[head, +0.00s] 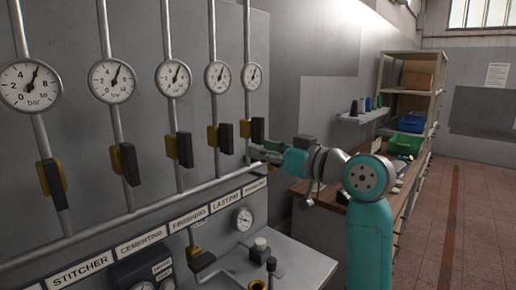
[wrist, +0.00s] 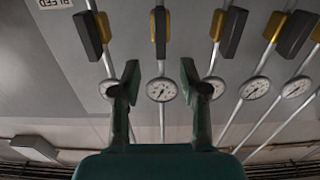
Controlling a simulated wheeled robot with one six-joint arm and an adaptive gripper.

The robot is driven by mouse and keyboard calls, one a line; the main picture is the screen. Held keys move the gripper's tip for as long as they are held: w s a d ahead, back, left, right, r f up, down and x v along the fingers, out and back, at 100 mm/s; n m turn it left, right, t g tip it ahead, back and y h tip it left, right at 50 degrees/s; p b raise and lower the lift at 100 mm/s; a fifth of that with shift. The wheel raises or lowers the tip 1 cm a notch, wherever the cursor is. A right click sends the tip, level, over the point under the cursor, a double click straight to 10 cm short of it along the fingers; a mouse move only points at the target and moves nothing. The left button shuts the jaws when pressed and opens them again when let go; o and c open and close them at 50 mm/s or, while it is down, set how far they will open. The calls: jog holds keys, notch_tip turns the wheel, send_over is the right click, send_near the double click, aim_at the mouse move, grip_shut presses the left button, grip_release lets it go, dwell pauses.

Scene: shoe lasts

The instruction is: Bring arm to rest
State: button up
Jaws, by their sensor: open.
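My gripper (head: 256,152) is at the right end of the wall panel in the head view, just below the rightmost valve's black handle (head: 259,128). My arm reaches to it from the right, over the wooden bench. In the wrist view my gripper (wrist: 160,78) has its two green fingers apart, with nothing between them. A gauge (wrist: 161,90) and a black valve handle (wrist: 160,32) show beyond the fingers. Whether a finger touches the rightmost handle or the pipe cannot be told.
Several pipes with round gauges (head: 173,78) and black-and-yellow valves (head: 180,149) line the panel. A machine (head: 290,267) with levers stands below. The tiled floor (head: 480,220) is clear.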

jog(key=s+d+f+m+t+h, duration=0.1)
jog(key=d+f+m+t+h, duration=0.15)
jog(key=f, duration=1.05)
jog(key=s+d+f+m+t+h, duration=0.15)
jog(key=d+f+m, duration=0.25)
jog(key=f, duration=0.9)
jog(key=s+d+f+m+h, duration=0.25)
jog(key=s+f, duration=0.35)
jog(key=f, duration=0.3)
jog(key=s+d+f+m+h, duration=0.1)
jog(key=s+d+f+h, duration=0.25)
jog(key=s+f, duration=0.45)
jog(key=s+d+f+m+h, duration=0.1)
jog(key=s+d+f+h, duration=0.2)
jog(key=s, duration=0.7)
jog(key=s+d+f+m, duration=0.1)
jog(key=s+d+f, duration=0.2)
jog(key=s+f, duration=0.5)
jog(key=s+d+r, duration=0.1)
jog(key=s+r, duration=0.2)
jog(key=s, duration=0.7)
jog(key=s+d+r+n+h, duration=0.1)
jog(key=s+r, duration=0.3)
jog(key=s, duration=0.6)
jog(key=shift+s+r, duration=0.3)
jog(key=shift+s, duration=0.05)
